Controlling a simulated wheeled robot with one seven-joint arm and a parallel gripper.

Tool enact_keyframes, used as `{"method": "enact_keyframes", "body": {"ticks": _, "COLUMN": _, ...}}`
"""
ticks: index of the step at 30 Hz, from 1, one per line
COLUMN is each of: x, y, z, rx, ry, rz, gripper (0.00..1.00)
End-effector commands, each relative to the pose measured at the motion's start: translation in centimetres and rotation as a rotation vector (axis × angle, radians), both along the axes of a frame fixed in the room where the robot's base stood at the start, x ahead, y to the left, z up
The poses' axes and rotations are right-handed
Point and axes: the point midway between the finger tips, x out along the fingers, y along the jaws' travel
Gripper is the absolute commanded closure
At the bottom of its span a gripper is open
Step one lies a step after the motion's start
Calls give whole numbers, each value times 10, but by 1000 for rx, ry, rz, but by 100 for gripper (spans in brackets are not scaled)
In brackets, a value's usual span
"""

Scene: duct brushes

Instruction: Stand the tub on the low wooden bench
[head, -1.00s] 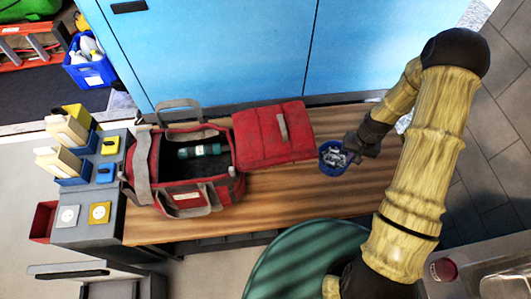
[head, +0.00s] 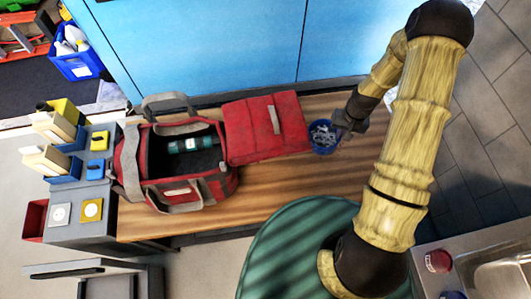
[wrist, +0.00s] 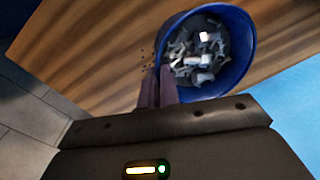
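The tub (head: 322,136) is a small blue open bucket filled with grey and white bits. It appears over the right part of the low wooden bench (head: 300,190), beside the red flap of the bag. My gripper (head: 340,131) is at the tub's right side in the head view. In the wrist view its two fingers (wrist: 159,86) are close together at the near wall of the tub (wrist: 250,70), with the rim seemingly pinched between them. The tub's underside is hidden, so I cannot tell whether it touches the bench or hangs just above it.
A red and grey tool bag (head: 178,190) with a green cylinder (head: 190,145) inside stands open on the bench, its red flap (head: 265,127) spread right. A grey cabinet (head: 75,228) with bins stands left. Blue doors (head: 210,45) rise behind. Bench front is clear.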

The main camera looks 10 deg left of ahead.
Motion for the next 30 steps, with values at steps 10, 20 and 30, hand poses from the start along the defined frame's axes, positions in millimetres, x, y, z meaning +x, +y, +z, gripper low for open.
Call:
{"method": "enact_keyframes", "body": {"ticks": 10, "x": 8, "y": -68, "z": -14, "rx": 32, "ry": 7, "rz": 33, "gripper": 100}}
{"method": "enact_keyframes", "body": {"ticks": 20, "x": 4, "y": -141, "z": -22, "rx": 68, "ry": 5, "rz": 79, "gripper": 100}}
{"method": "enact_keyframes", "body": {"ticks": 30, "x": -3, "y": -177, "z": -22, "rx": 86, "ry": 1, "rz": 114, "gripper": 100}}
